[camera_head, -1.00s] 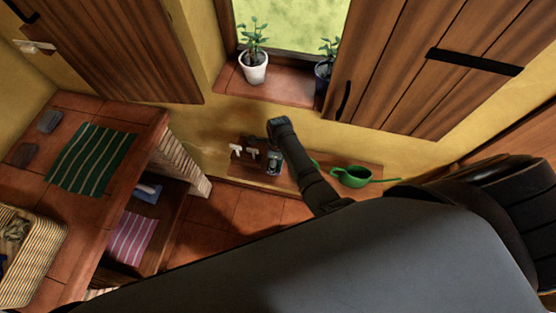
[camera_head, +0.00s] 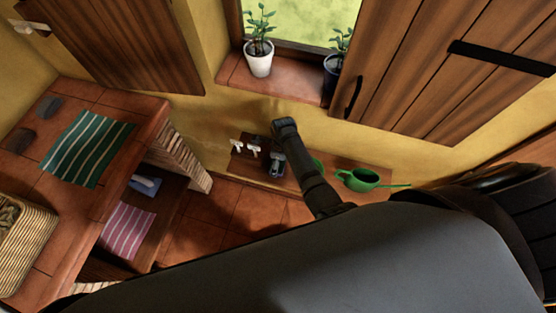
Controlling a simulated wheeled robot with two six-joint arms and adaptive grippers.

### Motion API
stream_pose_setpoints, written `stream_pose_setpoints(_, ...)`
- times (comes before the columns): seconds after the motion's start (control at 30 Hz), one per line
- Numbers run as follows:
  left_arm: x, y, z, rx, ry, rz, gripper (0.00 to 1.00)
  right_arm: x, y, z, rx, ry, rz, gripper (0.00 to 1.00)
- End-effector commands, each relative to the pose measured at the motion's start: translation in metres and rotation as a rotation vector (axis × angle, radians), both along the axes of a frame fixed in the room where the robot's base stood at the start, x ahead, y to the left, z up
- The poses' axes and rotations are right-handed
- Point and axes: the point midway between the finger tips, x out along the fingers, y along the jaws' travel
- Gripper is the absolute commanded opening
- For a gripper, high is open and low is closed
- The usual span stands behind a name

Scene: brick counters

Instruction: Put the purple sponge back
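I cannot make out a purple sponge in this view. A dark arm of mine, coming in from the right, reaches over the low wall shelf (camera_head: 325,168) below the window. At its end, what looks like my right gripper (camera_head: 277,166) hangs by the shelf, small and dark. I cannot tell whether it is open or holds anything. My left gripper is not in view. A large grey arm link of mine fills the lower foreground and hides much of the floor.
A tiled brick counter (camera_head: 120,104) at left bears a green striped cloth (camera_head: 87,148), two dark flat pieces and a wicker basket (camera_head: 28,240). Beneath lie a pink striped cloth (camera_head: 128,232) and a bluish item (camera_head: 145,186). A green watering can (camera_head: 358,180) and potted plants (camera_head: 258,60) stand near the window.

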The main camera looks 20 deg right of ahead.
Motion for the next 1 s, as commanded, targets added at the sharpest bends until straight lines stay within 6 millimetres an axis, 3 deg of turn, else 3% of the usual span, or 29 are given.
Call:
stream_pose_setpoints(0.17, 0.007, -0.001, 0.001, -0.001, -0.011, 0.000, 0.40, 0.000, 0.000, 0.001, 0.000, 0.000, 0.000, 1.00)
stream_pose_setpoints(0.27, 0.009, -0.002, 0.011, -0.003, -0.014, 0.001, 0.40, 0.000, 0.000, 0.012, 0.000, 0.000, 0.000, 1.00)
stream_pose_setpoints(0.6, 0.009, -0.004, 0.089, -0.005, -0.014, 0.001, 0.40, -0.002, -0.005, 0.083, -0.001, 0.001, 0.000, 1.00)
stream_pose_setpoints(0.73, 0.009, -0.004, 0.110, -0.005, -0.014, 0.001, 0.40, -0.002, -0.006, 0.102, -0.001, 0.001, 0.000, 1.00)
stream_pose_setpoints(0.8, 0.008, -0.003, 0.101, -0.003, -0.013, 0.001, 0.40, -0.002, -0.007, 0.104, 0.001, -0.003, 0.000, 1.00)
stream_pose_setpoints(1.0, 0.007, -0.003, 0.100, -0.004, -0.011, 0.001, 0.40, -0.003, -0.008, 0.121, 0.000, 0.000, 0.000, 1.00)
